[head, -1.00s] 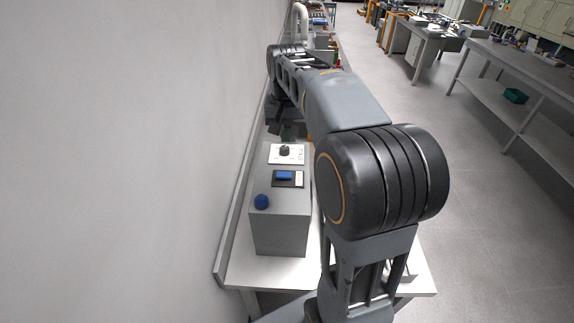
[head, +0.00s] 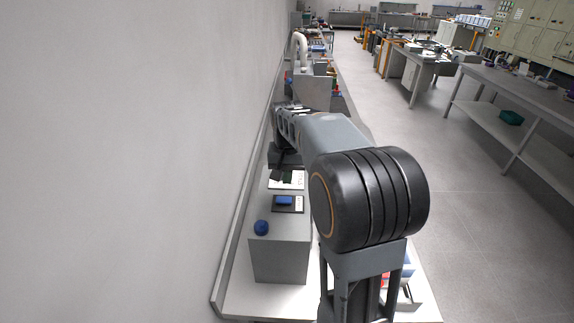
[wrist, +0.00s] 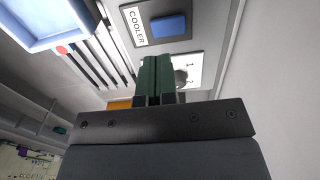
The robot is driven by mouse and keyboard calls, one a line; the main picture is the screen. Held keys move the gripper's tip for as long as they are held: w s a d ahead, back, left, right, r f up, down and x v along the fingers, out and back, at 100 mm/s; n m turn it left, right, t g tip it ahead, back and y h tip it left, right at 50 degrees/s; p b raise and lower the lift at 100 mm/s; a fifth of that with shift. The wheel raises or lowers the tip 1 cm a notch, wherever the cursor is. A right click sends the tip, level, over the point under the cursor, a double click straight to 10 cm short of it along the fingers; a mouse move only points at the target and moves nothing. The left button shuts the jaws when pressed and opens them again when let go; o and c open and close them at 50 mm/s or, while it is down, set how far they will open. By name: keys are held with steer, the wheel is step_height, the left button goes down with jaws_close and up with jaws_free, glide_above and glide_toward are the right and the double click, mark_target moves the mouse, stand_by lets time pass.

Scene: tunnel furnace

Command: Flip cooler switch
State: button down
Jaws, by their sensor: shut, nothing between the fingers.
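The cooler switch is a blue rocker (head: 284,200) on a dark plate on top of the grey control box (head: 280,260). In the wrist view the blue rocker (wrist: 170,26) sits beside the label COOLER. My gripper (head: 284,173) is over the white dial plate just beyond the rocker. In the wrist view my gripper's green fingers (wrist: 156,62) are shut together and empty. Their tips appear near the rocker plate's edge; I cannot tell whether they touch anything. The fingers partly hide the dial's knob (wrist: 181,78).
A round blue button (head: 261,228) is at the box's near end. The wall (head: 120,160) runs close along the left. More equipment (head: 313,90) stands farther along the bench. In the wrist view a blue-rimmed tray (wrist: 50,38) is at upper left. Open floor lies to the right.

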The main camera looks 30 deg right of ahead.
mark_target(283, 201)
step_height(283, 201, down, 7)
steer(key=b, duration=0.5)
steer(key=shift+f, duration=0.1)
steer(key=shift+s+d+f+y+b, duration=0.15)
steer(key=shift+f+y+b, duration=0.3)
steer(key=shift+b, duration=0.35)
steer(key=shift+r, duration=0.1)
steer(key=shift+a, duration=0.2)
steer(key=shift+w+a+p, duration=0.3)
steer(key=shift+a+p, duration=0.1)
steer(key=shift+a, duration=0.2)
